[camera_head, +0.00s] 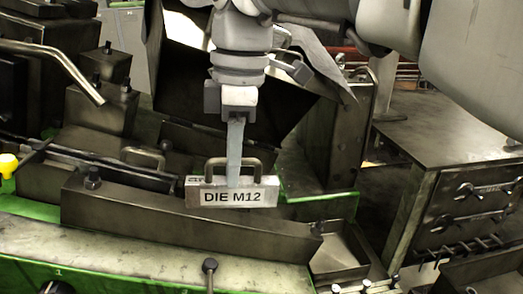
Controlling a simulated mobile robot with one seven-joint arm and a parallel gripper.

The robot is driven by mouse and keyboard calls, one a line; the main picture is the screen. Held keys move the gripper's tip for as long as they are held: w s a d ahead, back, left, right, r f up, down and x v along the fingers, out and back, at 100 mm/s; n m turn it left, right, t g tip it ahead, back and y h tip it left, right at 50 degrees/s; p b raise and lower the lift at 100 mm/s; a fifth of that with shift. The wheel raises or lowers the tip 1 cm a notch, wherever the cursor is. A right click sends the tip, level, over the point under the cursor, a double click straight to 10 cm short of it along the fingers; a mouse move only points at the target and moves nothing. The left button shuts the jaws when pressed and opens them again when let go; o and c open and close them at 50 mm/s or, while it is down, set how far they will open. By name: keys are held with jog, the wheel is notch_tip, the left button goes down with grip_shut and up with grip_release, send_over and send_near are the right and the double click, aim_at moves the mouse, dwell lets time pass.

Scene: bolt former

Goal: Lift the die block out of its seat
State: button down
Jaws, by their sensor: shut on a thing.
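The die block (211,198) is a pale metal block with a white front label reading "DIE M12" and a dark bail handle (216,163) on top. It sits near the middle of the view, at the upper edge of a long dark steel bar (140,205). My gripper (234,178) points straight down from above and is shut on the handle. Its near finger covers the middle of the handle and part of the block's front. The underside of the block and the seat are hidden, so I cannot tell whether the block touches its seat.
A second handle (142,151) stands on a dark part to the left. A bent metal pipe (62,62) reaches in at upper left. A dark tray (340,252) is at lower right. A steel cabinet (445,145) stands at right, beyond a gap.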

jog(key=shift+s+d+r+h+p, duration=0.15)
jog(key=shift+s+r+h+p, duration=0.2)
jog(key=shift+s, duration=0.35)
jog(key=shift+s+d+r+h+p, duration=0.1)
jog(key=shift+s+r+h+p, duration=0.25)
jog(key=shift+s, duration=0.3)
jog(key=shift+b, duration=0.3)
